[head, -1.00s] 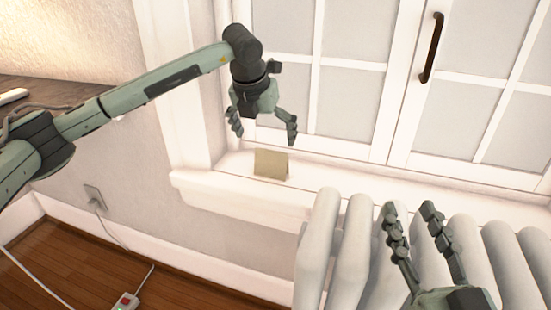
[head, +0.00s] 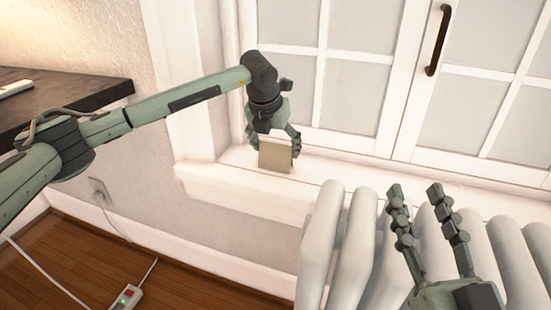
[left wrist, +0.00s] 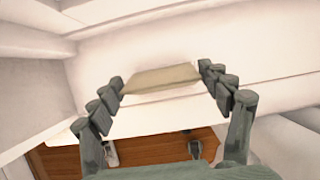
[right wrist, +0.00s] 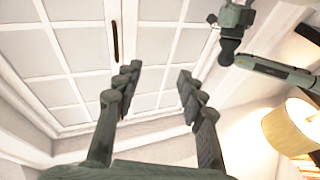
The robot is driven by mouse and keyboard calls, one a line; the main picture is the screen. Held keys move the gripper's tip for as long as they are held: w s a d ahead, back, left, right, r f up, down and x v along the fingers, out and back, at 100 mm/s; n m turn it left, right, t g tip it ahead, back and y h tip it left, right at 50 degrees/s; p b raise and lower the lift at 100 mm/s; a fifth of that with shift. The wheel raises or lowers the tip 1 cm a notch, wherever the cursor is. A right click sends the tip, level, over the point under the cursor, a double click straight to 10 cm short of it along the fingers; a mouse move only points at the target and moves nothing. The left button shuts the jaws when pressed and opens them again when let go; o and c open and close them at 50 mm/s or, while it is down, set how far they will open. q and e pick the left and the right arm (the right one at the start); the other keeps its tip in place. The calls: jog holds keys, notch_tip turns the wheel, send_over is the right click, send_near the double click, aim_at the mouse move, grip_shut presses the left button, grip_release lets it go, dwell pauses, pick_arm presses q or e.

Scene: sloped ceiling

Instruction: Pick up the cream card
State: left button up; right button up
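The cream card (head: 275,157) is a small folded card at the windowsill below the window. My left gripper (head: 275,143) is above and behind it, one finger at each side edge. In the left wrist view the card (left wrist: 162,78) fills the gap between the fingertips (left wrist: 162,76), which appear to touch both its ends. Any gap under the card is too small to tell. My right gripper (head: 427,190) is open and empty over the radiator. The right wrist view shows its fingers (right wrist: 157,73) apart with nothing between them.
The white windowsill (head: 225,190) runs beneath the closed window with a dark handle (head: 438,40). A white ribbed radiator (head: 345,240) stands in front at the right. A dark tabletop (head: 95,92) is at the left. A power strip (head: 126,297) lies on the wooden floor.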

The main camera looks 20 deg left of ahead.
pick_arm(q)
jog(key=shift+c, duration=1)
